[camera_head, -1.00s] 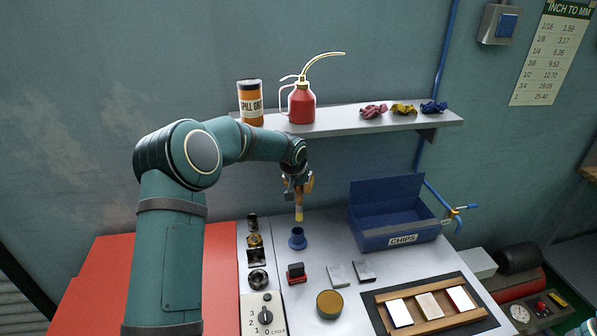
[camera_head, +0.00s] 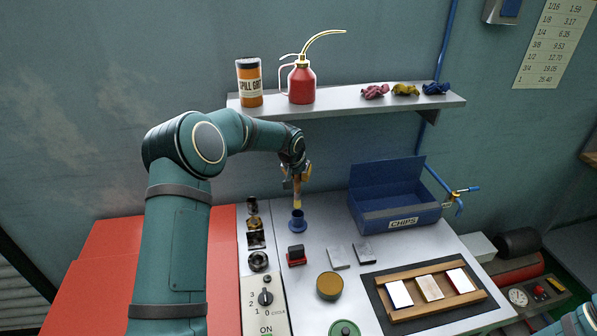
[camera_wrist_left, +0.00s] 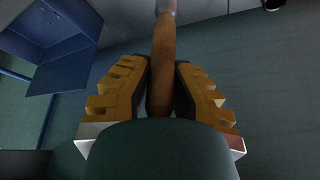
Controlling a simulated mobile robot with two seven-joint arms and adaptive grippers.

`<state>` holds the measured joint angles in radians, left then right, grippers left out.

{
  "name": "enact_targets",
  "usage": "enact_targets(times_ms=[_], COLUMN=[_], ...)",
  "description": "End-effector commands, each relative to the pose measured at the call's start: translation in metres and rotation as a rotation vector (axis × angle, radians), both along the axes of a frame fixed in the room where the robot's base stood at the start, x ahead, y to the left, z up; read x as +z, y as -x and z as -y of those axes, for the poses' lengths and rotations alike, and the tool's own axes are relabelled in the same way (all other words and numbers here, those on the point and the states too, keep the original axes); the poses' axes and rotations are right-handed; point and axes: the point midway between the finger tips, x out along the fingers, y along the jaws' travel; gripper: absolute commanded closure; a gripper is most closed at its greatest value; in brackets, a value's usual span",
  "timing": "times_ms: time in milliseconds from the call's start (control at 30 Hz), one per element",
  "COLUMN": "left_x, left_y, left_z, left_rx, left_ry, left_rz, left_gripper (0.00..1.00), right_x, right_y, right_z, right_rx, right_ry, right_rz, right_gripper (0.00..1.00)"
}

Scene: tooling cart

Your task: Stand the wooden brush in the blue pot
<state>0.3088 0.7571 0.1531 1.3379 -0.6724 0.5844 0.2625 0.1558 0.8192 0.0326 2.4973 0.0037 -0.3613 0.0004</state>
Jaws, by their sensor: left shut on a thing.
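My left gripper (camera_head: 297,172) is shut on the wooden brush (camera_head: 297,196) and holds it upright, pale end down. In the left wrist view the brown handle (camera_wrist_left: 163,55) lies between the two orange fingers. The blue pot (camera_head: 297,223) stands on the grey cart top, directly below the brush in the head view. The brush's lower end meets the pot's mouth in the picture; I cannot tell whether it is inside the rim or just above. My right gripper is not in view.
A blue chips bin (camera_head: 400,215) stands to the right of the pot. A red-and-black block (camera_head: 296,255), a round tin (camera_head: 330,286) and grey blocks (camera_head: 338,257) lie in front. Small fittings (camera_head: 254,225) stand left. A shelf (camera_head: 350,115) runs above, behind the arm.

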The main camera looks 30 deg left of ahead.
Motion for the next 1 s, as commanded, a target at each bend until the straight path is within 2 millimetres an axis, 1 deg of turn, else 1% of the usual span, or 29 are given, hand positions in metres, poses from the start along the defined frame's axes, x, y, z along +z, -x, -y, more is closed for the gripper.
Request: enact_targets(times_ms=[33,233,700,900,1000], left_x=[-0.006,-0.02,-0.054,-0.067,-0.069], left_y=[0.0,0.0,0.0,0.0,0.0], left_z=[0.0,0.0,0.0,0.0,0.0], left_rx=[0.0,-0.001,0.0,-0.001,-0.001], left_ry=[0.0,0.0,0.0,0.0,-0.001], left_rz=[-0.001,0.0,0.0,0.0,0.001], left_gripper=[1.0,1.0,1.0,1.0,1.0], right_x=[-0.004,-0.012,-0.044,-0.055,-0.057], right_y=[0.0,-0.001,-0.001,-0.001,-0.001], right_z=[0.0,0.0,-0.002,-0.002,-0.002], right_rx=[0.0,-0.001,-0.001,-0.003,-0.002], right_ry=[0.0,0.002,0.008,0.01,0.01], right_rz=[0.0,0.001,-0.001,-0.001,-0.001], right_gripper=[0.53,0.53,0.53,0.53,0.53])
